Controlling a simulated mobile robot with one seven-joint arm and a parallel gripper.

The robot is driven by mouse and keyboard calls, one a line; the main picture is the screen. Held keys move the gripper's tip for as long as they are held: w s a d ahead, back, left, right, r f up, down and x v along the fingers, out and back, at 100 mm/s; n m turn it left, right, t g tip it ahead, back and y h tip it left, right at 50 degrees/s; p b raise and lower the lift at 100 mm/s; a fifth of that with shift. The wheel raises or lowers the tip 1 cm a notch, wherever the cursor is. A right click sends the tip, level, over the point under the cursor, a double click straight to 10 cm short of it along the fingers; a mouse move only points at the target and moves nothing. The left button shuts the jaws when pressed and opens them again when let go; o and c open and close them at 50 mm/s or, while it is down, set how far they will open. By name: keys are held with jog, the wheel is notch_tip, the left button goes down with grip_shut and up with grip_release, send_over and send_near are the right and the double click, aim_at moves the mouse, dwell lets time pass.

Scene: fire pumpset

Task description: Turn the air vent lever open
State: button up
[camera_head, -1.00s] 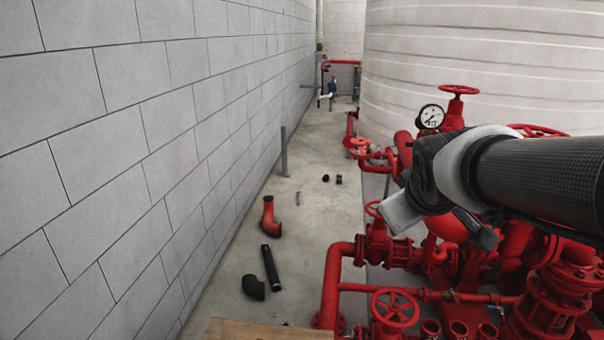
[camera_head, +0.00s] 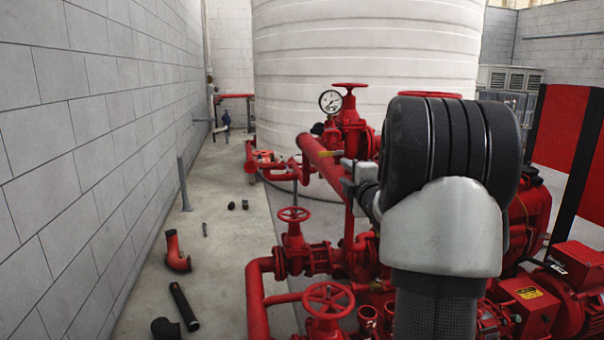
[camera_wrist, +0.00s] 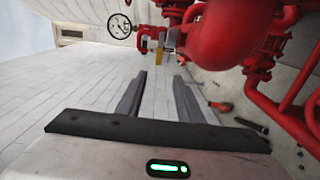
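A small yellow lever (camera_head: 335,154) shows on the red pipework in the head view, just left of my wrist. In the wrist view the yellow lever (camera_wrist: 159,57) hangs below a red valve body, just beyond the fingertips and roughly in line with the gap between them. My gripper (camera_wrist: 162,76) is open, with two dark fingers apart and nothing between them. In the head view my gripper (camera_head: 350,172) is mostly hidden behind my own wrist and arm. I cannot tell the exact distance from fingertips to lever.
A pressure gauge (camera_head: 331,101) and a red handwheel (camera_head: 349,86) stand near the lever. Thick red pipes (camera_head: 255,300) and valves crowd below. A white tank (camera_head: 300,50) rises behind. Loose fittings lie on the floor by the block wall (camera_head: 70,150).

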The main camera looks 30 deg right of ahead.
aim_at(326, 154)
jog(key=p+x, duration=0.1)
jog(key=x, duration=1.6)
jog(key=shift+w, duration=0.25)
grip_shut()
